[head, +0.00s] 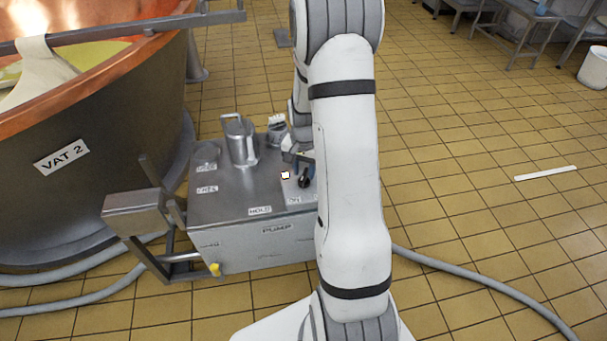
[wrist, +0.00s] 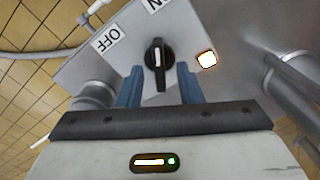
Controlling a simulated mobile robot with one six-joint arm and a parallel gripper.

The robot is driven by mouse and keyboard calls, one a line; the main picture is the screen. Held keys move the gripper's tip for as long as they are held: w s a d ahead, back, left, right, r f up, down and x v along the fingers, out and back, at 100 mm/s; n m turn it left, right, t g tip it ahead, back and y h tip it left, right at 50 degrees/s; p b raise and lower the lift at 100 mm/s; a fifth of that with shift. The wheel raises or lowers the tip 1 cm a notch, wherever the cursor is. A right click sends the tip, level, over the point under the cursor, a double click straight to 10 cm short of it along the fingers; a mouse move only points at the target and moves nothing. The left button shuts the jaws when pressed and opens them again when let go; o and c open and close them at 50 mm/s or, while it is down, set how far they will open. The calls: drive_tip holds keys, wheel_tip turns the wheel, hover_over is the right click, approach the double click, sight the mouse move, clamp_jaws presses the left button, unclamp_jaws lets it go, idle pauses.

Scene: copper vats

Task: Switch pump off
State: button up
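The pump (head: 235,250) is a grey metal box marked PUMP, beside the copper vat. Its black rotary knob (wrist: 158,62) has a white mark that points up in the wrist view, towards the partly cut-off ON label (wrist: 155,4). The OFF label (wrist: 106,40) is at the knob's upper left. A lamp (wrist: 207,59) beside the knob is lit; it also shows in the head view (head: 285,175). My gripper (wrist: 159,82) is open, with a blue finger on each side of the knob and visible gaps. In the head view my arm hides part of the panel.
A metal jug (head: 240,140) stands on the pump box, on or near its labelled places. VAT 2 (head: 110,140) stands close on the left. Grey hoses (head: 480,290) lie on the tiled floor.

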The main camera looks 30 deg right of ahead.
drive_tip(key=shift+f, duration=0.6)
clamp_jaws()
drive_tip(key=shift+a, duration=0.1)
